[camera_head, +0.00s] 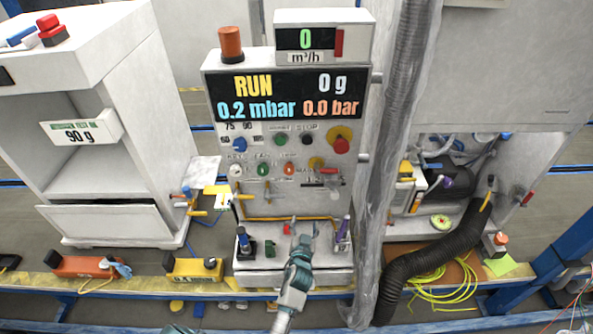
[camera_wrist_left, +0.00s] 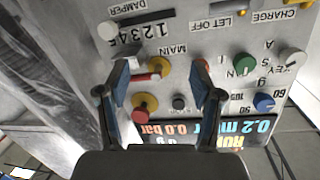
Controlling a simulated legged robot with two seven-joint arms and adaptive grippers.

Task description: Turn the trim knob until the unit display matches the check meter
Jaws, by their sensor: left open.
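The machine's unit display (camera_head: 290,96) reads RUN, 0 g, 0.2 mbar and 0.0 bar. A smaller meter (camera_head: 308,40) above it reads 0 m³/h. The panel below holds a blue selector knob (camera_head: 239,145) with numbers around it, also in the wrist view (camera_wrist_left: 263,102), and several other knobs. No label reading trim is legible, so I cannot tell which knob is the trim knob. My left gripper (camera_head: 303,226) is open and empty in front of the lower panel. In the wrist view its fingers (camera_wrist_left: 160,90) frame a red-and-yellow stop button (camera_wrist_left: 144,105), apart from it.
A red-and-yellow main valve (camera_wrist_left: 158,66) and a green button (camera_wrist_left: 243,63) are close by on the panel. A grey vertical hose (camera_head: 401,120) runs right of the panel. A white cabinet (camera_head: 190,115) stands left. A black corrugated hose (camera_head: 430,252) lies at right.

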